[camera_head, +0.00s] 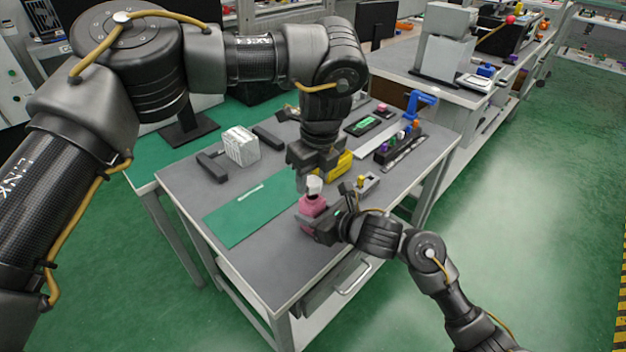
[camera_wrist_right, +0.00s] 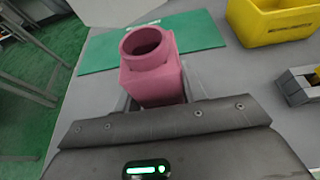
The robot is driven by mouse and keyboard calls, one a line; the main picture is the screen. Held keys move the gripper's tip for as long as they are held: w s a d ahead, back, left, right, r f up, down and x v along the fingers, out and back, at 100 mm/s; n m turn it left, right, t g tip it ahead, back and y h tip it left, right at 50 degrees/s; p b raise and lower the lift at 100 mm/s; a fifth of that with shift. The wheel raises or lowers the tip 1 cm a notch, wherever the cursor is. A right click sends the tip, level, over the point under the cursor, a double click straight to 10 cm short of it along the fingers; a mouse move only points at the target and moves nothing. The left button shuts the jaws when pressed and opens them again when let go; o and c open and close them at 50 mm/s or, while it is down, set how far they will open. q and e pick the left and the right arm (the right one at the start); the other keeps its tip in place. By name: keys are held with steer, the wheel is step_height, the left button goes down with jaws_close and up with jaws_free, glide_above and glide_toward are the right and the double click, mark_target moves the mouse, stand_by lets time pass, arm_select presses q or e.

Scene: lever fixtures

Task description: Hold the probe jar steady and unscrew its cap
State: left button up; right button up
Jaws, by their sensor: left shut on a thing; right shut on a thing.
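The probe jar (camera_head: 312,205) is pink, with a square body and a round neck. In the right wrist view the jar (camera_wrist_right: 152,80) stands upright with its mouth open and no cap on it. My right gripper (camera_head: 318,221) is shut on the jar's body near the table's front edge. A white cap (camera_head: 314,186) shows just above the jar in the head view. My left gripper (camera_head: 306,182) comes down from above and is shut on the cap, off the jar's neck. Its fingers partly hide the cap, and the cap's gap to the jar is hard to judge.
A green mat (camera_head: 235,216) lies left of the jar. A yellow bin (camera_head: 340,165) stands behind my left gripper. A white box (camera_head: 241,147) sits at the back left. A rack with coloured pieces (camera_head: 398,148) and a blue clamp-like thing (camera_head: 420,102) are at the right.

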arm_select(q)
steer(key=shift+r, duration=0.85)
arm_select(e)
steer(key=o, duration=1.2)
steer(key=v, duration=1.2)
